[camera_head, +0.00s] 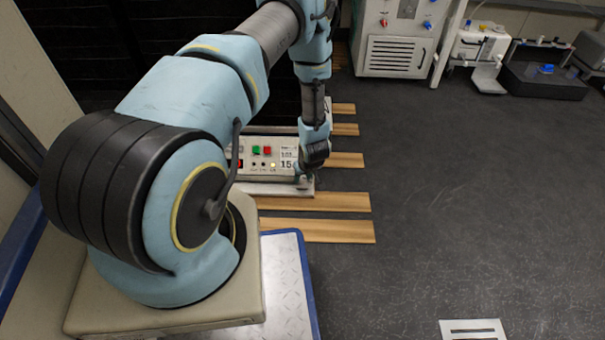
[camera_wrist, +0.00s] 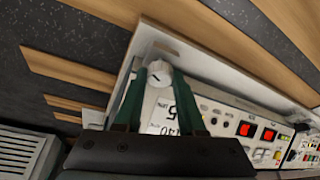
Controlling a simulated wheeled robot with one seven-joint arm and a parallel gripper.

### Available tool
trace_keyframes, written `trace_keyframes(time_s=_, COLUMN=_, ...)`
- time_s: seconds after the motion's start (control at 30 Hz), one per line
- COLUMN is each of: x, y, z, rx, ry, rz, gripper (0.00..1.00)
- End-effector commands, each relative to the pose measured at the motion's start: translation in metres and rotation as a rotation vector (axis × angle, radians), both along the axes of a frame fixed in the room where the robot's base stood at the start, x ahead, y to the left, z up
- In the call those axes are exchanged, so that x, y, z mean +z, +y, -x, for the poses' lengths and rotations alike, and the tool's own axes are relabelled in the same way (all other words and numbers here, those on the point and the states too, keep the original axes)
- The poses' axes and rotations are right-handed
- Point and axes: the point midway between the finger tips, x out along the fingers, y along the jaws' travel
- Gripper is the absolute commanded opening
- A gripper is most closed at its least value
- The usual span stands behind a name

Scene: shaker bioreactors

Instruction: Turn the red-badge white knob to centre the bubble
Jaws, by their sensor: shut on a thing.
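A white knob (camera_wrist: 158,74) with a dark mark shows in the wrist view, at the end of the white control panel (camera_wrist: 215,108). My gripper (camera_wrist: 160,82) has its two green fingers on either side of this knob and is shut on it. In the head view my gripper (camera_head: 304,178) reaches down to the right end of the panel (camera_head: 262,178), and the knob is hidden there. I cannot make out a red badge on the knob or a bubble level in either view.
The panel carries a number display (camera_wrist: 163,115) and red buttons (camera_wrist: 246,128). Wooden slats (camera_head: 318,230) lie on the dark floor beneath. A white cabinet (camera_head: 395,45) and bench devices (camera_head: 480,48) stand at the back right.

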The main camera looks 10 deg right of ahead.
Motion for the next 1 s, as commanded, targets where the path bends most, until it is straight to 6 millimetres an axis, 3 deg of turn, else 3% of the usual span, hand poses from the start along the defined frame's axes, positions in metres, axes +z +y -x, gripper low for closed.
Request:
trace_keyframes(time_s=0.3, x=0.0007, y=-0.0006, z=0.0001, rx=0.100, ry=0.000, rz=-0.001, gripper=0.00)
trace_keyframes(time_s=0.8, x=-0.0002, y=-0.0006, z=0.0000, rx=0.116, ry=0.001, rz=0.000, gripper=0.00)
trace_keyframes(time_s=0.83, x=-0.0002, y=-0.0006, z=0.0001, rx=0.115, ry=0.001, rz=-0.001, gripper=0.42)
trace_keyframes(time_s=0.9, x=-0.0002, y=-0.0006, z=0.0001, rx=0.115, ry=0.001, rz=-0.001, gripper=0.50)
trace_keyframes(time_s=1.0, x=-0.0002, y=-0.0007, z=0.0000, rx=0.115, ry=0.001, rz=-0.001, gripper=0.52)
